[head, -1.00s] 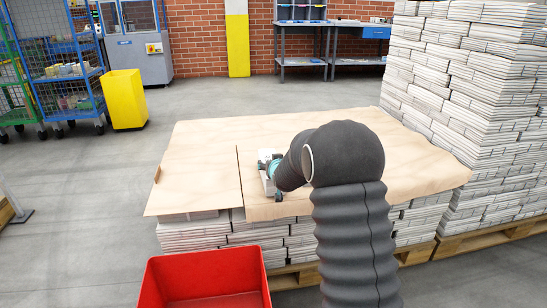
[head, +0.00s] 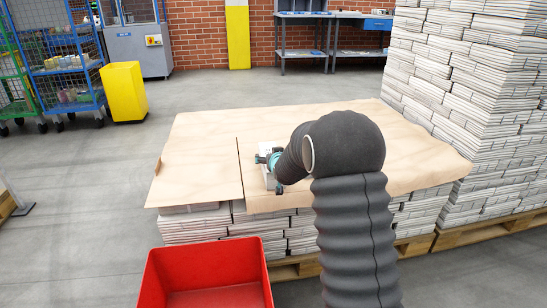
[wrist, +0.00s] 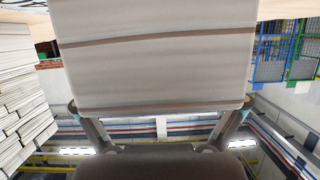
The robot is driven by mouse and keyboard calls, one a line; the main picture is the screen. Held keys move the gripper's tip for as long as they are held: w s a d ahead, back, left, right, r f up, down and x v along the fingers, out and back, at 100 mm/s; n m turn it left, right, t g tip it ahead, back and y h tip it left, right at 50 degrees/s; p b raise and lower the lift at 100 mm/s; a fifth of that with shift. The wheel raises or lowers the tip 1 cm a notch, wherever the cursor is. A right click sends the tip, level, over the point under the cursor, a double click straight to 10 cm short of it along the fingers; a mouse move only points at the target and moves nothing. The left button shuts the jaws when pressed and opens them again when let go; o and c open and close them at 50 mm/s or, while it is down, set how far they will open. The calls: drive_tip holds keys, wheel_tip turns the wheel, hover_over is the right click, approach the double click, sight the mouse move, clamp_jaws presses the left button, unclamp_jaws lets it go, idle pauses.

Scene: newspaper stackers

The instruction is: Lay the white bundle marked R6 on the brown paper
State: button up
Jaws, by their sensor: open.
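A white bundle (head: 270,183) lies near the left edge of the brown paper (head: 400,140), partly hidden by my gripper. I cannot read any mark on it. My gripper (head: 270,172) is open at the bundle, with one teal fingertip towards each end. In the wrist view the bundle (wrist: 155,70) fills the upper middle, with two dark bands across it. The fingers of my gripper (wrist: 158,107) stand at its left and right sides there; whether they touch it I cannot tell.
A plain board (head: 195,165) lies left of the paper, on stacked newspapers (head: 195,227). A red bin (head: 205,275) stands in front. Tall newspaper stacks (head: 480,110) rise at the right. A yellow bin (head: 124,92) stands on the floor behind left. Most of the paper is clear.

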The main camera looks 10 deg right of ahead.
drive_tip(key=s+r+g, duration=0.1)
drive_tip(key=s+r, duration=0.2)
drive_tip(key=s, duration=0.7)
drive_tip(key=s+r+g, duration=0.2)
drive_tip(key=s+r, duration=0.2)
drive_tip(key=s, duration=0.6)
drive_tip(key=s+r+g, duration=0.1)
drive_tip(key=s+r, duration=0.2)
drive_tip(key=s, duration=0.7)
drive_tip(key=s+f+g, duration=0.2)
drive_tip(key=s+g, duration=0.2)
drive_tip(key=s, duration=1.8)
drive_tip(key=shift+s+d+b, duration=0.2)
drive_tip(key=shift+s+b, duration=0.15)
drive_tip(key=shift+b, duration=0.05)
